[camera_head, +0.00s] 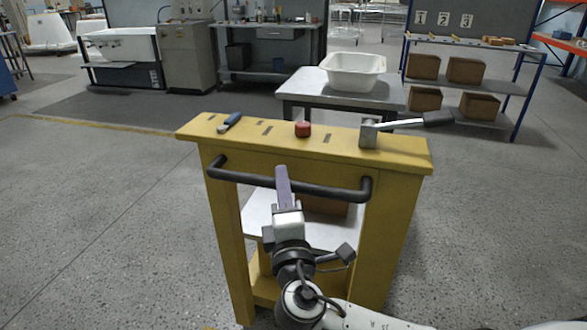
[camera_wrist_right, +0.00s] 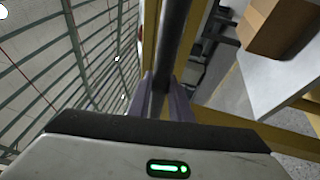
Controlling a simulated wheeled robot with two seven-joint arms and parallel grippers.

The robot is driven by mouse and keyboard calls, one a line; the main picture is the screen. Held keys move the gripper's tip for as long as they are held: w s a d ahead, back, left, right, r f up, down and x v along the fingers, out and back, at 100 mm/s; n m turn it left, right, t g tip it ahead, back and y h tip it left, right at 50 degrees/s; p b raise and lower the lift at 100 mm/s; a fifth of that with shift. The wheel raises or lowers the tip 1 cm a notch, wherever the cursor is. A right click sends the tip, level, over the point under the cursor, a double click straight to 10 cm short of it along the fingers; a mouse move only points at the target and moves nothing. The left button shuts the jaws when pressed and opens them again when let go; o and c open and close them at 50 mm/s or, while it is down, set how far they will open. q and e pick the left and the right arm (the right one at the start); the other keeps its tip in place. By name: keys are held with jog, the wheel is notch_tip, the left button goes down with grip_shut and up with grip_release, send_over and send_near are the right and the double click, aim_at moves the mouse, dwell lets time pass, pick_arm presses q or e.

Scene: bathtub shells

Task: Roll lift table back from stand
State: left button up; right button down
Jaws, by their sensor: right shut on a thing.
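The yellow lift table (camera_head: 388,225) stands upright right in front of me in the head view. A black push handle (camera_head: 235,178) runs across its near side. My right gripper (camera_head: 283,182) is shut on this handle near its middle; the wrist view shows the black bar (camera_wrist_right: 171,45) between its purple fingers. Behind the lift table is a grey stand (camera_head: 300,85) with a white tub shell (camera_head: 352,72) on it. The lift table hides the stand's lower part, so I cannot tell whether they touch. My left gripper is not in view.
A lever (camera_head: 400,124), a red knob (camera_head: 303,130) and a blue-handled item (camera_head: 231,121) are on the lift table's top. A blue rack (camera_head: 475,75) with brown boxes stands at the back right. The floor (camera_head: 95,230) left of the lift table is clear.

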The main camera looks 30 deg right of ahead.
jog(key=s+a, duration=0.7)
jog(key=a, duration=0.2)
jog(key=shift+s, duration=0.4)
jog(key=shift+a+r, duration=0.1)
jog(key=c, duration=1.6)
grip_release()
